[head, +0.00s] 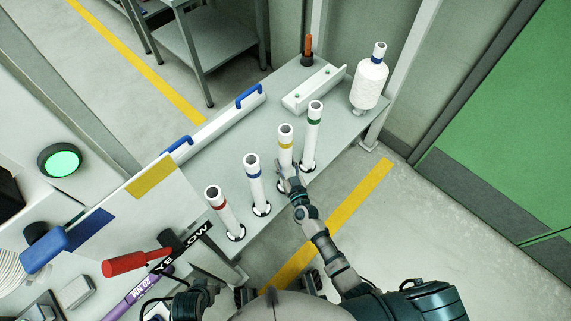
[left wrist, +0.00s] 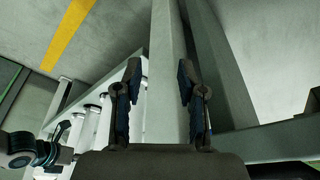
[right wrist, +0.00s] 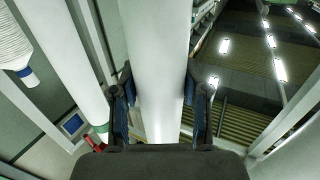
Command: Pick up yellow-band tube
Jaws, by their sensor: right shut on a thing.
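The yellow-band tube (head: 286,145) is white and stands upright in a dark-ringed holder on the grey bench, third from the left in a row of banded tubes. My right gripper (head: 290,181) is at the tube's lower part. In the right wrist view my right gripper (right wrist: 161,100) has one finger on each side of a white tube (right wrist: 156,60), shut on it; its band is out of that view. My left gripper (left wrist: 158,95) is open and empty, low beside the bench, with a grey post (left wrist: 165,60) beyond its fingers.
The red-band tube (head: 218,203) and blue-band tube (head: 254,172) stand to the left, the green-band tube (head: 313,125) close on the right. A white spool (head: 370,84) and an angled tray (head: 312,89) are behind. Loose tools, including a red-handled one (head: 124,264), lie at lower left.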

